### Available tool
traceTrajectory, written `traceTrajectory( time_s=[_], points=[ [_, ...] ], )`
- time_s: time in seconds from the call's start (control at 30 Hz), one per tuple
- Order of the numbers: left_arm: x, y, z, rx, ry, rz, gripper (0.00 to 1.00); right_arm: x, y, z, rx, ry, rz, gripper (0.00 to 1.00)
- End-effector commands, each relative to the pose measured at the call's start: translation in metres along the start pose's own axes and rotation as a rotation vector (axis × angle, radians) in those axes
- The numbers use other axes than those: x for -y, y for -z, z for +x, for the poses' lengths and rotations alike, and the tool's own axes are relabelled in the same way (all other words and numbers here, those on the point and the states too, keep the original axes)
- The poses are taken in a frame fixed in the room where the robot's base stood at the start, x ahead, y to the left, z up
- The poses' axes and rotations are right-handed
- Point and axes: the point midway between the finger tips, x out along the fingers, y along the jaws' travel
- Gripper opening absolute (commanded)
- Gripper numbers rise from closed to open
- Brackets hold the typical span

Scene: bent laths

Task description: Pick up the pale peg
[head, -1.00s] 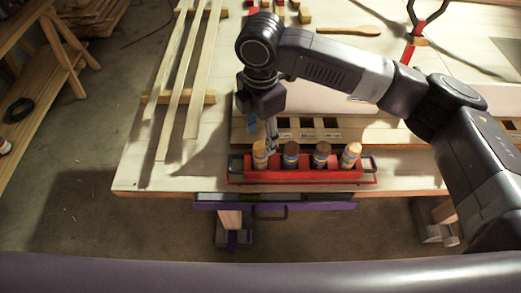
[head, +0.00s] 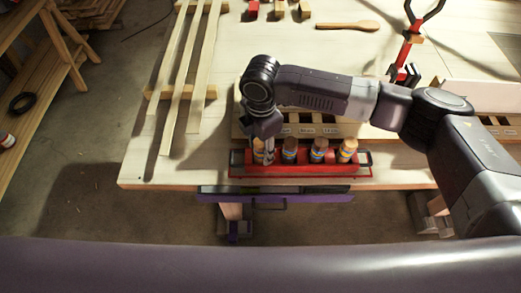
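A red tray (head: 364,171) near the table's front edge holds several upright pegs with blue bands. The leftmost peg (head: 258,146) is light tan, and the rightmost peg (head: 348,148) is a similar light tan. A brown peg (head: 289,151) and another brown peg (head: 319,150) stand between them. I cannot tell for sure which light one is the pale peg. My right gripper (head: 267,156) points down at the leftmost peg, its fingers overlapping that peg's right side. Whether they touch or grip it is unclear. My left gripper is not in view.
A wooden rack with labelled slots (head: 350,130) lies just behind the tray. Long bent laths (head: 180,80) rest on blocks at the left. The table's front left corner is bare.

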Motion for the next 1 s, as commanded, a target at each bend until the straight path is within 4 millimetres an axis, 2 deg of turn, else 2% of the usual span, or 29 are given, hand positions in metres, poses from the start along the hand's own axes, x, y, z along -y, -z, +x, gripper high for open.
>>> traceTrajectory(
  time_s=[0.03,0.3,0.57,0.73,0.87,1.0],
  points=[
    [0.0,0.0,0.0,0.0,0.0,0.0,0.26,0.0,0.0,0.0,0.0,0.0,0.0,0.32],
    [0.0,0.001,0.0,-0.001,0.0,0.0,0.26,0.0,0.0,-0.001,0.0,-0.001,0.0,0.02],
    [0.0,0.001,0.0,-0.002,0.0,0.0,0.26,-0.001,0.0,-0.002,0.0,-0.001,0.0,0.02],
    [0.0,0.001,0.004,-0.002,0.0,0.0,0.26,-0.001,0.0,-0.011,0.0,-0.003,0.0,0.02],
    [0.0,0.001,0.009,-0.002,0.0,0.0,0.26,-0.001,0.0,-0.028,0.0,-0.005,-0.002,0.02],
    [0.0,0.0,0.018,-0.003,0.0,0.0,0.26,-0.002,0.0,-0.059,0.001,-0.007,-0.002,0.02]
  ],
)
